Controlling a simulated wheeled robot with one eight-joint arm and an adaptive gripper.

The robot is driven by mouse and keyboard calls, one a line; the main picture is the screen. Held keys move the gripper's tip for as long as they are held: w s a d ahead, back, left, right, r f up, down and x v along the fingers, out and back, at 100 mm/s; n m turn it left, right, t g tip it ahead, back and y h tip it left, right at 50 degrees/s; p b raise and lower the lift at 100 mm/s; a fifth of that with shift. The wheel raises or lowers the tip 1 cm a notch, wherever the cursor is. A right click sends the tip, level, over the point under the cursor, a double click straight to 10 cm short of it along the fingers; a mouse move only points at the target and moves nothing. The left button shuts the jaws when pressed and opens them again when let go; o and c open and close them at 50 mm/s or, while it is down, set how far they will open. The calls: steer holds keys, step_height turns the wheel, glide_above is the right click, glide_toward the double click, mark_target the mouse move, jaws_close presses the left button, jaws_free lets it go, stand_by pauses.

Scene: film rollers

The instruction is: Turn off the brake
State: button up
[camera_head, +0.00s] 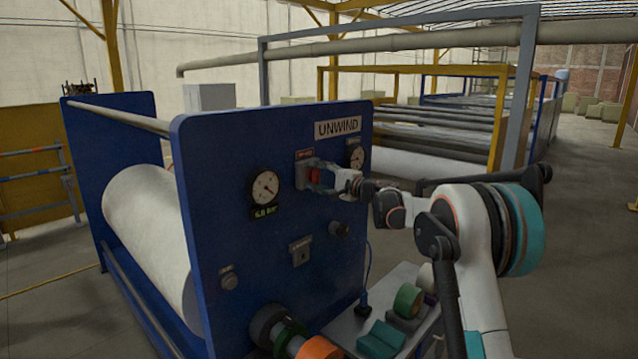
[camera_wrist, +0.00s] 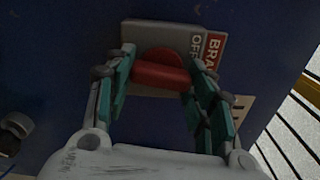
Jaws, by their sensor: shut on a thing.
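The brake control is a red knob with a raised bar (camera_wrist: 160,75) on a grey plate (camera_wrist: 150,33), set in the blue unwind panel (camera_head: 215,200). In the wrist view the plate carries a label (camera_wrist: 209,48) reading "OFF" and "BRA", the rest cut off. My gripper (camera_wrist: 158,88) has one finger on each side of the red bar and is shut on it. In the head view my gripper (camera_head: 316,177) reaches the panel from the right, and the red knob (camera_head: 314,175) shows between its fingers. The knob's exact setting is unclear.
A white film roll (camera_head: 148,225) lies behind the panel.

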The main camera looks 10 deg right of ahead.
steer(key=n+b, duration=0.2)
steer(key=n, duration=0.3)
steer(key=shift+n, duration=0.3)
steer(key=n+b, duration=0.1)
steer(key=n, duration=0.3)
steer(key=shift+s+n, duration=0.1)
steer(key=shift+n, duration=0.3)
steer(key=o, duration=1.1)
steer(key=shift+c, duration=0.2)
steer(key=shift+r, duration=0.1)
steer(key=v, duration=1.2)
steer(key=shift+a, duration=0.1)
